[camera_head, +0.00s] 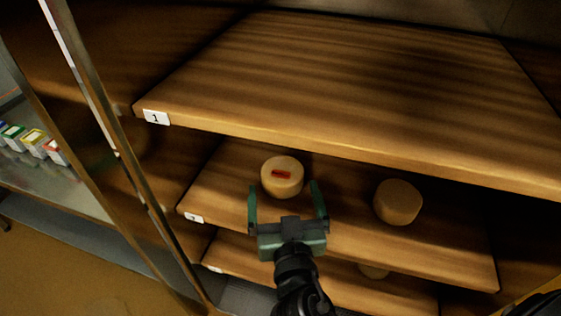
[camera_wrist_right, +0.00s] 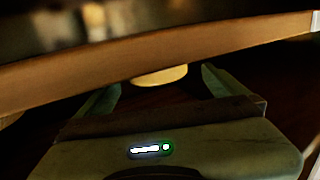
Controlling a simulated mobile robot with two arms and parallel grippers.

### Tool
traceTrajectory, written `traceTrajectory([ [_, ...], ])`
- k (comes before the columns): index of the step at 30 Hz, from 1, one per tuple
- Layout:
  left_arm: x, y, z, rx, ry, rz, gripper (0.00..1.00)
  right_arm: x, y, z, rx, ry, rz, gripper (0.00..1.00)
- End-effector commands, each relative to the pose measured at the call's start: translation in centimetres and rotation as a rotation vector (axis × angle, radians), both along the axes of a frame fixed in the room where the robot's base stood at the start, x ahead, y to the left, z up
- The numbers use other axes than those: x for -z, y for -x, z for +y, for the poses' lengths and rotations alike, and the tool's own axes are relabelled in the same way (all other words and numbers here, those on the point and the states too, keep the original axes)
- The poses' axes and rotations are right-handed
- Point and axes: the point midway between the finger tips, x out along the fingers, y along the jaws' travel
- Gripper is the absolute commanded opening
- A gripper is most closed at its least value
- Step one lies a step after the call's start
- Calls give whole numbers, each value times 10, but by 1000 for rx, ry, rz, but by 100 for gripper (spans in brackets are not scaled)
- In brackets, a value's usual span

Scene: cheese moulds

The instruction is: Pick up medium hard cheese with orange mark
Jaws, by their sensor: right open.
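A round, pale yellow cheese (camera_head: 283,170) with a red-orange mark on its face sits on the middle shelf (camera_head: 235,160) in the head view. My right gripper (camera_head: 285,196) is open just in front of this cheese, its fingers pointing at it, one to each side. Nothing is between the fingers, and I cannot tell whether they touch the cheese. In the right wrist view, part of a pale cheese (camera_wrist_right: 160,76) shows beyond the open fingers, its upper part hidden by a shelf edge (camera_wrist_right: 190,50). My left gripper is not in view.
A plain tan cheese (camera_head: 398,202) sits to the right on the same shelf. The upper shelf (camera_head: 340,80), labelled 1, is bare and overhangs it. Another cheese (camera_head: 373,271) shows partly on the lower shelf. A metal post (camera_head: 110,130) stands left, with small coloured boxes (camera_head: 35,141) beyond.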

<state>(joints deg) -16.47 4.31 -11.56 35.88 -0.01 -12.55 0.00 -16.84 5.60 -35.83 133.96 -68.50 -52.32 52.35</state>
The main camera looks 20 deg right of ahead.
Motion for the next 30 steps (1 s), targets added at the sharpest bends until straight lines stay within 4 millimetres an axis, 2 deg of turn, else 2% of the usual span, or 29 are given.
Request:
traceTrajectory([
  [11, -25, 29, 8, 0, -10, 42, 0, 1, -48, -14, 1, 6, -1, 100],
  [16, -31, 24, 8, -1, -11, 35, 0, 6, -67, -17, 0, 3, 0, 100],
  [24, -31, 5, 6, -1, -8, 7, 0, 8, -69, -18, 0, 0, 1, 100],
  [26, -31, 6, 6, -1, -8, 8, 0, 8, -69, -18, 0, 0, 1, 86],
  [30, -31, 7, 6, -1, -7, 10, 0, 8, -69, -18, 0, 0, 1, 47],
])
